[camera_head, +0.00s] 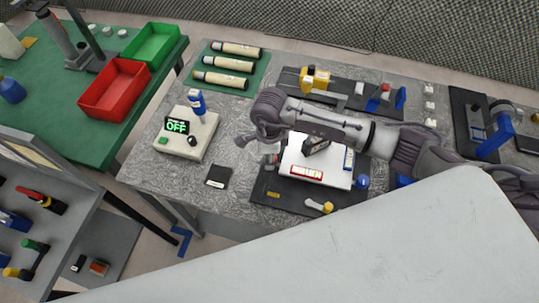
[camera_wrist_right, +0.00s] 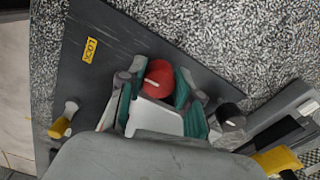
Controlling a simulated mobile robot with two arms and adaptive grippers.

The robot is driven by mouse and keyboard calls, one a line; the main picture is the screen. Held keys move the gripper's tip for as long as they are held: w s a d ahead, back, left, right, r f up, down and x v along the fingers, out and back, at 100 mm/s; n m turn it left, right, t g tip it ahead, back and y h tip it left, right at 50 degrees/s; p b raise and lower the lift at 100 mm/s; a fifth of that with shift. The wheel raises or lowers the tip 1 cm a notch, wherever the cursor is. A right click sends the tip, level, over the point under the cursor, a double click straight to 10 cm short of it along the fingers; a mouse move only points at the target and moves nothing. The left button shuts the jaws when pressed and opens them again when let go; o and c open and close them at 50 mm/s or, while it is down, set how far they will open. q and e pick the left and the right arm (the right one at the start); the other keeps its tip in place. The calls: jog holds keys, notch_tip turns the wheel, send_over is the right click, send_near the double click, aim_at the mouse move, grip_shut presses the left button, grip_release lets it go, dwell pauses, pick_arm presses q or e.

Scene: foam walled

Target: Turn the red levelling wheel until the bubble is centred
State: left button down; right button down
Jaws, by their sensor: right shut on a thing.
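The red levelling wheel (camera_wrist_right: 158,78) shows in the right wrist view with a pale mark on its top. My right gripper (camera_wrist_right: 160,88) has its grey and teal fingers on both sides of the wheel and is shut on it. In the head view my right arm reaches across from the right, and its hand hides most of the wheel. The white levelling plate (camera_head: 300,155) sits on a dark base (camera_head: 265,205). My left gripper is not in view.
A yellow-ended lever (camera_head: 326,207) and a blue knob (camera_head: 361,182) are at the base's near side. A yellow LOCK label (camera_wrist_right: 90,50) is on the base. A black knob (camera_wrist_right: 230,117) stands right of the wheel. An OFF display box (camera_head: 185,140) stands left.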

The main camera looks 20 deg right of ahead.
jog(key=shift+f+n+b, duration=0.15)
jog(key=shift+n+b, duration=0.35)
jog(key=shift+b, duration=0.25)
jog(key=n+b, duration=0.6)
jog(key=b, duration=0.3)
jog(key=n+b, duration=0.6)
jog(key=b, duration=0.4)
jog(key=shift+s+f, duration=0.1)
jog(key=shift+s, duration=0.1)
jog(key=n+b, duration=0.2)
jog(key=b, duration=0.1)
jog(key=shift+d+r, duration=0.1)
jog(key=shift+r, duration=0.15)
jog(key=shift+n, duration=0.3)
jog(key=c, duration=1.1)
grip_release()
jog(key=o, duration=0.3)
